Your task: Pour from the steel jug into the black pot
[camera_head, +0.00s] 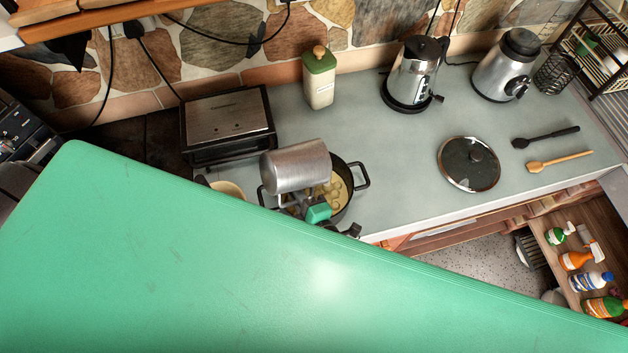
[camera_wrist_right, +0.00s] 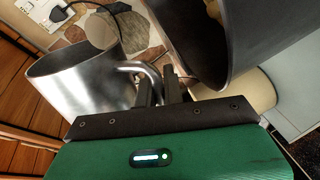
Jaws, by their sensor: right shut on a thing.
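The steel jug (camera_head: 296,166) is tilted over the left part of the black pot (camera_head: 352,207) in the head view, hiding part of the pot. Pale yellowish contents (camera_head: 335,192) show inside the pot. My right gripper (camera_wrist_right: 160,90) is shut on the jug's handle (camera_wrist_right: 146,70). The jug (camera_wrist_right: 78,80) is left of the fingers in the right wrist view, and the pot's dark wall (camera_wrist_right: 235,45) is close on the other side. I see no stream from the jug. My left gripper is not in view.
A toaster oven (camera_head: 228,120) stands behind left, with a pale bowl (camera_head: 228,188) nearby. A glass lid (camera_head: 468,164) and two spoons (camera_head: 560,161) lie right. The counter between is clear.

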